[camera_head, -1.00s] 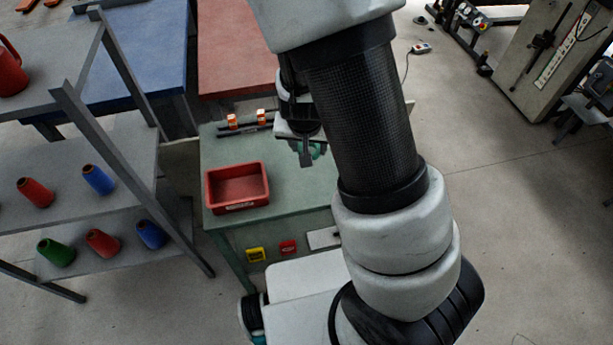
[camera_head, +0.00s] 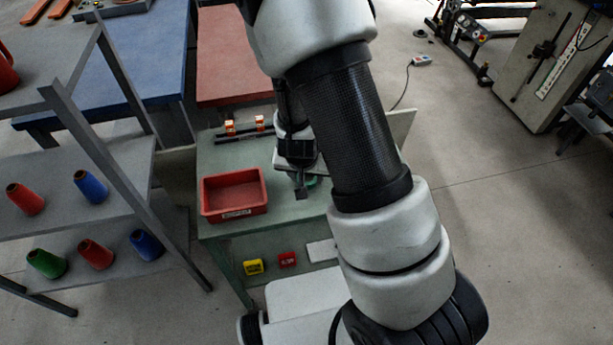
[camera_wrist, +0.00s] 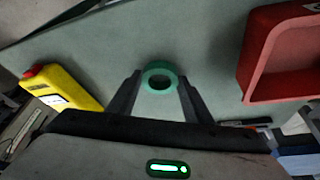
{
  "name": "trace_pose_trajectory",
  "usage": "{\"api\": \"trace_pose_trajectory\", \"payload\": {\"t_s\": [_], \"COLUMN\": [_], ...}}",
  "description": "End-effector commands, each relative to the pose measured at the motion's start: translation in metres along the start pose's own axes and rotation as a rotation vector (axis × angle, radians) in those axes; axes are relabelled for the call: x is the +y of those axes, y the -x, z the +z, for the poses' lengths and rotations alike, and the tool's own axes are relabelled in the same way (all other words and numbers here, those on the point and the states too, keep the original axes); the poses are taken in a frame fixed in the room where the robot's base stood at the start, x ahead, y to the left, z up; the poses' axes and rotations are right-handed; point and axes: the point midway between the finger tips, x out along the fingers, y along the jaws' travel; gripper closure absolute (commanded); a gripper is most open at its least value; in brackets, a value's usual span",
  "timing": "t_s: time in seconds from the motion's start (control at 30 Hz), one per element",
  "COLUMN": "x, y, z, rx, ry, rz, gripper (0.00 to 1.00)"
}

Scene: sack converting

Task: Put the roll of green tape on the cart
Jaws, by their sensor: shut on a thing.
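The roll of green tape (camera_wrist: 159,67) is a small ring between the two fingers of my gripper (camera_wrist: 159,82) in the wrist view. My gripper is shut on it. In the head view my gripper (camera_head: 303,191) is over the green-topped bench, right of the red bin, and only a sliver of the tape (camera_head: 312,181) shows beside the fingers. I cannot tell whether the tape touches the bench top or is held just above it. I cannot make out a separate cart; my arm hides part of the scene.
The green-topped bench (camera_head: 226,155) holds a red bin (camera_head: 234,212) and orange pieces at its back. A yellow device (camera_wrist: 62,88) lies near the tape. A grey shelf (camera_head: 118,165) with several thread cones stands left. Open floor (camera_head: 490,230) lies right.

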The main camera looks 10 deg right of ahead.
Motion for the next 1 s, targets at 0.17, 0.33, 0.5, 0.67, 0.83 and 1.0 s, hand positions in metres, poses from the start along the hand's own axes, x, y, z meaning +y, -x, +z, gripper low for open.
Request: {"api": "trace_pose_trajectory", "payload": {"t_s": [0.17,0.33,0.5,0.67,0.83,1.0], "x": [0.000,0.000,0.000,0.000,-0.001,-0.002], "y": [-0.001,-0.002,-0.002,-0.001,0.017,0.054], "z": [0.000,0.001,0.001,0.000,-0.002,-0.003], "rx": [0.000,0.000,0.000,0.000,0.002,0.002], "ry": [0.000,0.000,0.000,0.000,0.002,0.004], "rz": [0.000,0.000,0.000,0.000,-0.002,-0.004], "gripper": [0.76,0.41,0.36,0.36,0.36,0.36]}}
